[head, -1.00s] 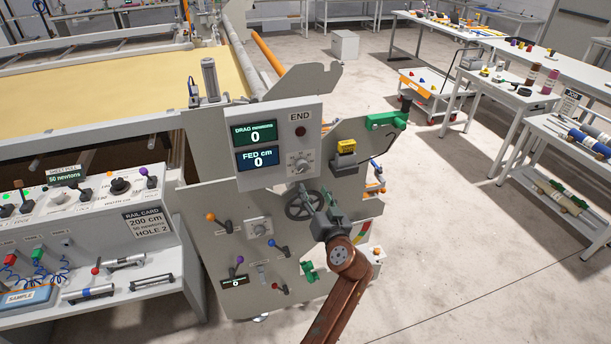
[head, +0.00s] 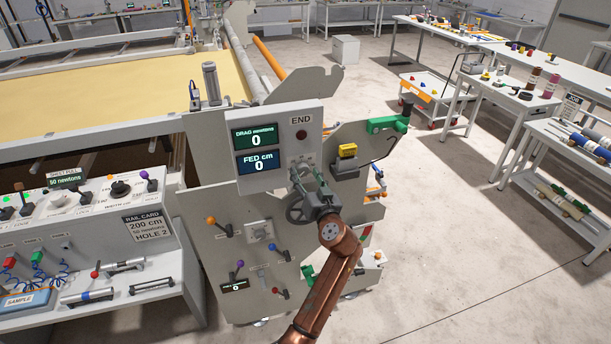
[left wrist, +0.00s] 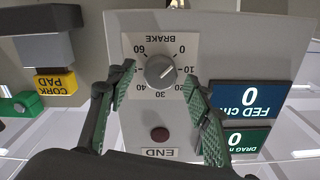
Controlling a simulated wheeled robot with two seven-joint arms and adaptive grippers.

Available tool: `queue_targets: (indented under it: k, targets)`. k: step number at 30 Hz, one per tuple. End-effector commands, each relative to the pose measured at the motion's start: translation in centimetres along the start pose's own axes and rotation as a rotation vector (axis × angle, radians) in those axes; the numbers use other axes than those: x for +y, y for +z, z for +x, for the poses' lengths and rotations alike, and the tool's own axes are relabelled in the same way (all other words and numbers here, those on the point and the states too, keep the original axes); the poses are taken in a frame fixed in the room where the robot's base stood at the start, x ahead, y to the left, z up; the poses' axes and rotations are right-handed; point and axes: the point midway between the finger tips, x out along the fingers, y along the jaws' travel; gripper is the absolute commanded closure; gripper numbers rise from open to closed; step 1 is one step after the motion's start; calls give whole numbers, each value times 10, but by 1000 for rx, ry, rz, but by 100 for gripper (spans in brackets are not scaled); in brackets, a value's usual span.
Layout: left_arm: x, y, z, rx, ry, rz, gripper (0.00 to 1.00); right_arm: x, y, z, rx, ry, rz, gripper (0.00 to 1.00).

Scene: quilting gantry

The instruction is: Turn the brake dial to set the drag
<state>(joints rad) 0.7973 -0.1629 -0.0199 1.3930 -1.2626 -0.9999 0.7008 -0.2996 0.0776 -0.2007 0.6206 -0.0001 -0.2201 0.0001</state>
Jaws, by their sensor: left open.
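The brake dial (left wrist: 159,70) is a grey round knob on a white scale plate marked from 0 to 60, upside down in the left wrist view. I cannot tell its exact setting. In the head view it is mostly hidden behind my left gripper (head: 308,172). My left gripper (left wrist: 158,76) is open, its two green-padded fingers on either side of the dial; contact is not clear. The drag display (head: 255,137) reads 0 newtons and the fed display (head: 259,161) reads 0 cm. My right gripper is not in view.
A dark red button (left wrist: 160,134) sits beside the dial plate. A handwheel (head: 297,210) is just below the gripper. A yellow cork pad block (head: 347,151) and green handle (head: 387,124) stick out to the right. A rail card (head: 147,224) reads 200 cm, 50 newtons, hole 2.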

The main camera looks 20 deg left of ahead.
Motion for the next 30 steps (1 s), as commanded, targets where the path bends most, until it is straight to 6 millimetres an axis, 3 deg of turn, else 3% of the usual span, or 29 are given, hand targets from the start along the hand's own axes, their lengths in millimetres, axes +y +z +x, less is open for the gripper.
queue_targets:
  k: [19, 30]
  targets:
    - [0, 0, 0, -1, 0, 0, 94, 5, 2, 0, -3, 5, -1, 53]
    - [-1, -1, 0, -1, -1, 65, 95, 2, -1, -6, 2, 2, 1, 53]
